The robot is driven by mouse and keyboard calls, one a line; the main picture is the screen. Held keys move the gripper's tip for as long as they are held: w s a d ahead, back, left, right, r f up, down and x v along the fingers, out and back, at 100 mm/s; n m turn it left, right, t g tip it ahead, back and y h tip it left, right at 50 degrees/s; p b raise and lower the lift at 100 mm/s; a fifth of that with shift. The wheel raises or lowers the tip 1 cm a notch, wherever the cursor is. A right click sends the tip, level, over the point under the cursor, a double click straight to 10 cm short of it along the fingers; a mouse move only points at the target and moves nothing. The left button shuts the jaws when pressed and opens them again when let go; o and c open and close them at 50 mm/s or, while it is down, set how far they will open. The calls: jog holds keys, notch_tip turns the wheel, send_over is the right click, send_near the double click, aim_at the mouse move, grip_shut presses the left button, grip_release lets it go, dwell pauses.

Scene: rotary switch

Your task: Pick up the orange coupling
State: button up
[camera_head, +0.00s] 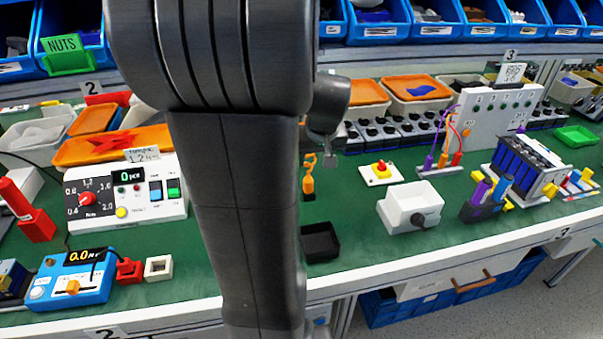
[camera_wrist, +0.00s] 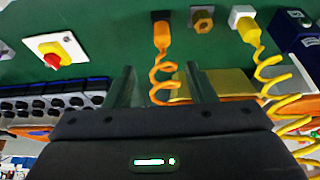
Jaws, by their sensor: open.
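The orange coupling (camera_wrist: 161,37) shows in the wrist view, with a coiled orange hose on it and its end at a dark square piece. It also shows in the head view (camera_head: 308,184), just right of my arm, above the green mat. My gripper (camera_wrist: 161,84) is open and empty. Its two fingers point toward the coupling, which lies beyond the fingertips and between their lines, apart from them. The coiled hose shows between the fingers. In the head view my arm hides much of the area left of the coupling.
A yellow coupling (camera_wrist: 248,30) with a coiled hose and a brass hex fitting (camera_wrist: 203,22) are close beside it. A red-knobbed switch (camera_head: 381,172) stands to the right. A black tray (camera_head: 320,242) and a white box (camera_head: 409,207) are nearer the front edge. Green mat is bare between them.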

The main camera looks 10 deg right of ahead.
jog(key=x, duration=1.2)
jog(key=shift+s+a+f+b, duration=0.1)
jog(key=shift+a+f+b, duration=0.05)
jog(key=shift+f+b, duration=0.25)
grip_shut()
jog(key=shift+r, duration=0.1)
notch_tip(320, 180, up, 10)
jog(key=shift+p, duration=0.5)
jog(key=c, duration=0.7)
grip_release()
jog(key=shift+c, duration=0.2)
jog(key=c, duration=0.3)
